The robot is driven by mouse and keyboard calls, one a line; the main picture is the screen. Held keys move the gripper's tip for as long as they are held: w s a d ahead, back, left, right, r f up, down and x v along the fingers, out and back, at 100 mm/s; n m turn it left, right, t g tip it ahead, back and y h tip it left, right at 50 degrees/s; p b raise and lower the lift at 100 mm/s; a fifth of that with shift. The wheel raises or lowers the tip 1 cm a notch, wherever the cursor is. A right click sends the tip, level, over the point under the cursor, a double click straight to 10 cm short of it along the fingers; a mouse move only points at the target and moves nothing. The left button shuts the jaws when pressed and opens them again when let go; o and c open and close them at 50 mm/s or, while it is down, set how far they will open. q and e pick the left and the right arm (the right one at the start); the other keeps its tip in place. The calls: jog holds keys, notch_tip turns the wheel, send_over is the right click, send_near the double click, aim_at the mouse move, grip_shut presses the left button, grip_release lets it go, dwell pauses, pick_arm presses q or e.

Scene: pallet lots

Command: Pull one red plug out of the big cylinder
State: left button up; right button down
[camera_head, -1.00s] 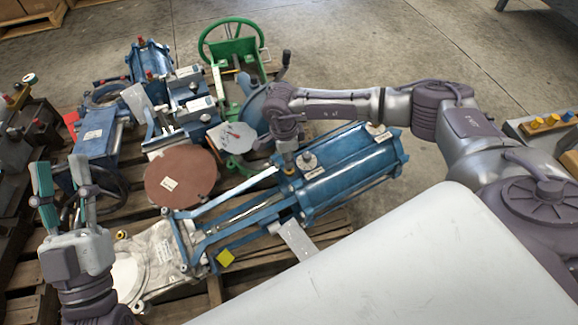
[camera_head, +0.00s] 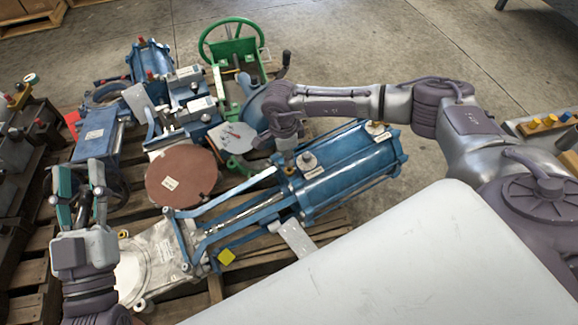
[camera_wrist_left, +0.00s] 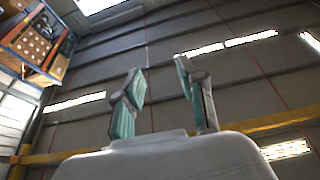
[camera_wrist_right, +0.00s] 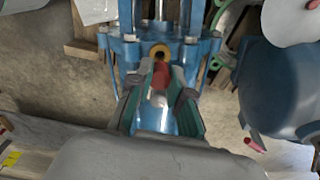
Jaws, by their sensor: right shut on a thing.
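The big blue cylinder (camera_head: 350,172) lies on the pallet in the middle of the head view, with its end flange (camera_wrist_right: 125,52) in the right wrist view. A red plug (camera_wrist_right: 161,75) is between the fingers of my right gripper (camera_wrist_right: 160,98), which is shut on it. A brass port ring (camera_wrist_right: 160,51) shows just beyond the plug; whether the plug is fully clear of it I cannot tell. In the head view my right fingertips are mostly hidden by the wrist. My left gripper (camera_head: 78,198) is open and empty, pointing up, as the left wrist view (camera_wrist_left: 160,95) also shows.
A brown disc (camera_head: 181,177) and a grey valve plate (camera_head: 158,262) lie left of the cylinder. A green handwheel frame (camera_head: 232,45) and other blue valves (camera_head: 98,135) crowd the pallet behind. Another red-tipped part (camera_wrist_right: 254,146) is at right. Concrete floor is clear at back right.

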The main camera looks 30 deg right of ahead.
pick_arm(q)
jog(key=shift+w+a+f+g+y+p, duration=0.1)
jog(key=shift+w+f+g+y+p, duration=0.1)
jog(key=shift+f+g, duration=0.45)
jog(key=shift+w+a+f+g+y+p, duration=0.1)
jog(key=shift+f+g+y+p, duration=0.2)
jog(key=shift+f, duration=0.6)
jog(key=shift+w+f+g+y+p, duration=0.1)
jog(key=shift+w+f+g, duration=0.05)
jog(key=shift+f+g, duration=0.55)
jog(key=shift+f, duration=0.1)
